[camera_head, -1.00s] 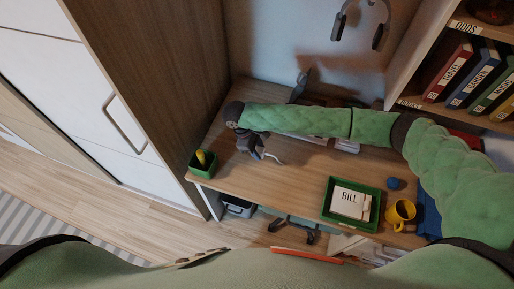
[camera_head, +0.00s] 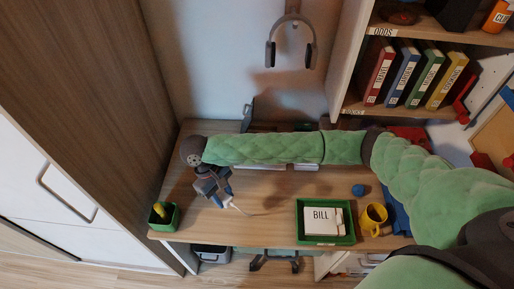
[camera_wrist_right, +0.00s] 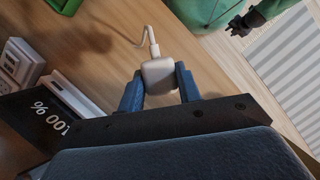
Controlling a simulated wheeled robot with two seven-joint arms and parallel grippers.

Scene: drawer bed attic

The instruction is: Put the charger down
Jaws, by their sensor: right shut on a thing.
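The charger (camera_wrist_right: 158,74) is a small white block with a white cable. In the right wrist view it sits between the two blue fingers of my right gripper (camera_wrist_right: 160,90), which is shut on it. In the head view my right gripper (camera_head: 224,203) reaches over the left part of the wooden desk (camera_head: 268,205), with the charger's white cable (camera_head: 240,209) trailing right from its fingertips. I cannot tell whether the charger touches the desk.
A green pot (camera_head: 164,217) stands at the desk's left front corner. A green tray (camera_head: 326,239) with a BILL paper, a yellow mug (camera_head: 373,219) and a blue ball (camera_head: 358,190) are to the right. Headphones (camera_head: 291,50) hang on the wall. The desk between pot and tray is mostly clear.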

